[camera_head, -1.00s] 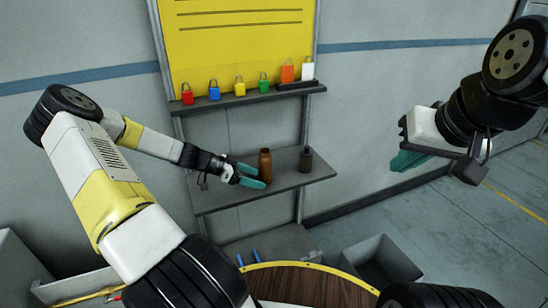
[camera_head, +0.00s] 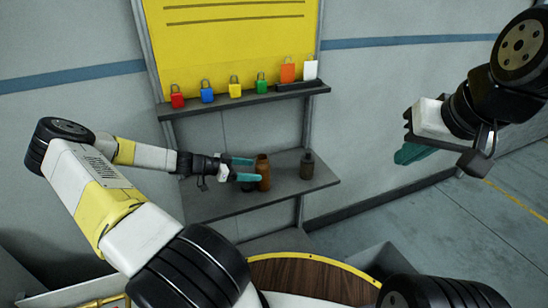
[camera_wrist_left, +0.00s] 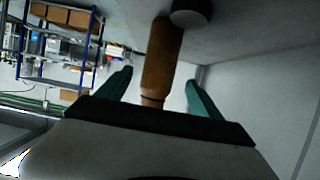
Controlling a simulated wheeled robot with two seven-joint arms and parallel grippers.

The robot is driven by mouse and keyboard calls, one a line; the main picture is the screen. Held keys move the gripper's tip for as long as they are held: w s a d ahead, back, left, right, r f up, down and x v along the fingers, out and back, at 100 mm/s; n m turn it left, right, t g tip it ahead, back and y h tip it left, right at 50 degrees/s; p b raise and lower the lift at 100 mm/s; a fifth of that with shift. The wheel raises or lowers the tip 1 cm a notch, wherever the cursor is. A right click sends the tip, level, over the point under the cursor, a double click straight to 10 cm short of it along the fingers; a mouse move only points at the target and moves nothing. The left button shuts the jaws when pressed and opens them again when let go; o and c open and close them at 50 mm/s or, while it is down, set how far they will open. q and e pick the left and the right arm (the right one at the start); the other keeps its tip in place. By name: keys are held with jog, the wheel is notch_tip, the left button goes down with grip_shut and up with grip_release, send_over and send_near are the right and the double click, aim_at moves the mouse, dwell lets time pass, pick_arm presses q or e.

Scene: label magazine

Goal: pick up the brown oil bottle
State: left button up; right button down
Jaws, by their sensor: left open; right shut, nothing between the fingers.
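The brown oil bottle (camera_head: 264,172) stands upright on the lower grey shelf in the head view. My left gripper (camera_head: 250,169) is open at the bottle's left side, one finger partly in front of it. In the left wrist view the bottle (camera_wrist_left: 160,62) shows between the two teal fingertips (camera_wrist_left: 158,85), with space visible on both sides. I cannot tell whether a finger touches it. My right gripper (camera_head: 408,153) is shut and empty, raised at the right, away from the shelf.
A dark bottle (camera_head: 307,164) stands right of the brown bottle on the lower shelf (camera_head: 205,205). A round wooden table top (camera_head: 310,280) is in front.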

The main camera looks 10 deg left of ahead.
aim_at(269, 170)
pick_arm(q)
jog(key=shift+w+d+f, duration=0.15)
jog(key=shift+w+d, duration=0.1)
jog(key=shift+w, duration=0.25)
jog(key=x, duration=0.7)
jog(key=shift+s+d, duration=0.25)
jog(key=shift+c, duration=0.5)
jog(key=shift+r, duration=0.2)
grip_shut()
